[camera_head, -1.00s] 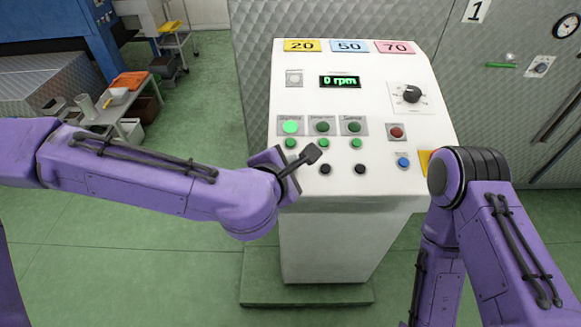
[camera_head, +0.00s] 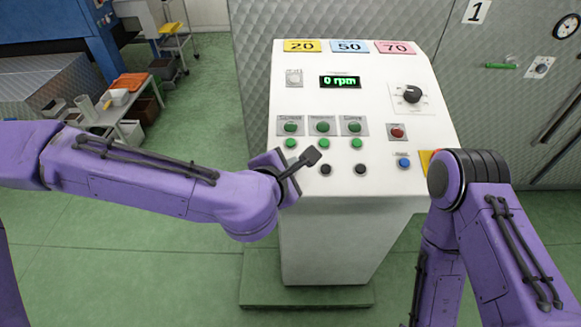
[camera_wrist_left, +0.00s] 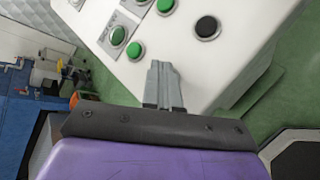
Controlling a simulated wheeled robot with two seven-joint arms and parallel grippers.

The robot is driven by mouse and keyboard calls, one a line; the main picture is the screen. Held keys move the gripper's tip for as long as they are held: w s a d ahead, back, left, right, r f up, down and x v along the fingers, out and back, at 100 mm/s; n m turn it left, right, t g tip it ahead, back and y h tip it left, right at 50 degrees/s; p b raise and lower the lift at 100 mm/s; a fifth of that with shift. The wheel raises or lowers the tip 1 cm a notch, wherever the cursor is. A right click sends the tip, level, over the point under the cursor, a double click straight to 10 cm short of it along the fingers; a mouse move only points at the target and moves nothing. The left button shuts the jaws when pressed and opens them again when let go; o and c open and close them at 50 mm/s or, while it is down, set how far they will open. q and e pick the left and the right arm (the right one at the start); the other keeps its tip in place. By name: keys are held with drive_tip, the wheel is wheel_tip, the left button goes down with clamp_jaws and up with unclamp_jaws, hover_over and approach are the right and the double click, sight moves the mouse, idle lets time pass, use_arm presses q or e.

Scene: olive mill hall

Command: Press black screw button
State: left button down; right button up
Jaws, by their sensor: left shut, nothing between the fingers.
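The white control panel (camera_head: 380,200) stands in front of me. Two black buttons, a middle one (camera_head: 326,169) and a right one (camera_head: 361,169), show in its lowest row. The spot below the left green button (camera_head: 291,143) is covered by my left gripper (camera_head: 314,154), so any black button there is hidden. The labels are too small to read surely. In the left wrist view my shut, empty fingers (camera_wrist_left: 162,72) are at the panel face, beside a green button (camera_wrist_left: 134,50); one black button (camera_wrist_left: 207,27) is to their right. Contact cannot be told. My right gripper is out of view.
Three dark green lamps, the left one here (camera_head: 290,127), sit above the green buttons. A red button (camera_head: 397,132), a blue button (camera_head: 403,163) and a black knob (camera_head: 411,94) are at the right. The display (camera_head: 340,81) reads 0 rpm.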

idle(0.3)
use_arm(q)
drive_tip(key=shift+s+r+p, duration=0.2)
drive_tip(key=shift+r+p, duration=0.55)
drive_tip(key=shift+r+p, duration=0.35)
drive_tip(key=r+p, duration=0.2)
drive_tip(key=s+r+p, duration=0.1)
drive_tip(key=r, duration=0.1)
drive_tip(key=shift+s+p, duration=0.2)
drive_tip(key=shift+p, duration=0.15)
